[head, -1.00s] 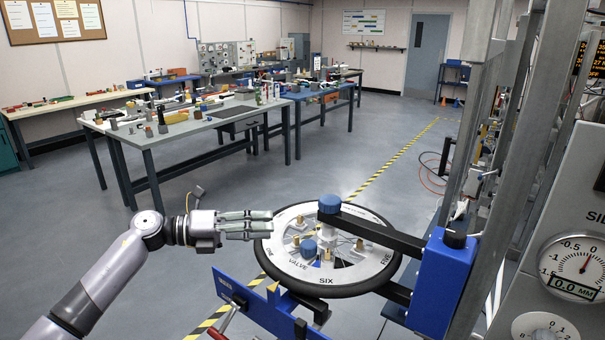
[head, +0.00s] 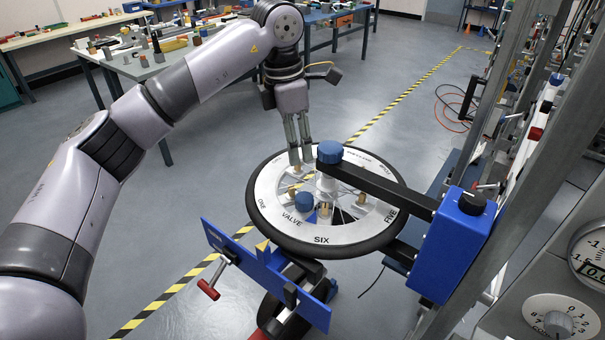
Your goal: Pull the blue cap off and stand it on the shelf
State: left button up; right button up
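One blue cap (head: 304,202) sits on the wheel (head: 321,240) beside the word VALVE. A second, larger blue cap-like knob (head: 330,152) sits at the top of the central post, at the end of a black arm. I cannot tell which one the task means. My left gripper (head: 301,163) points down over the far left part of the wheel, left of the larger knob and beyond the smaller cap. Its fingers lie close together, and their spacing is unclear. I see nothing held between them. My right gripper is out of view. No shelf is clearly identifiable.
A blue clamp plate (head: 267,272) with a red handle (head: 208,289) stands in front of the wheel. A blue block (head: 452,246) carries the black arm at right. Metal uprights and a gauge panel (head: 565,300) crowd the right side.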

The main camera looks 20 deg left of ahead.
aim_at(304, 196)
pick_arm(q)
jog(key=f+p, duration=0.1)
jog(key=f, duration=0.3)
jog(key=d+f+p, duration=0.1)
jog(key=f, duration=0.4)
jog(key=w+f+p, duration=0.1)
jog(key=f, duration=0.4)
jog(key=shift+d+p, duration=0.2)
jog(key=shift+p, duration=0.1)
jog(key=shift+w+f, duration=0.15)
jog(key=shift+f, duration=0.5)
jog(key=shift+c, duration=0.2)
jog(key=c, duration=0.7)
jog(key=o, duration=0.5)
grip_shut()
jog(key=shift+r, duration=0.1)
jog(key=shift+r+p, duration=0.9)
jog(key=shift+r, duration=1)
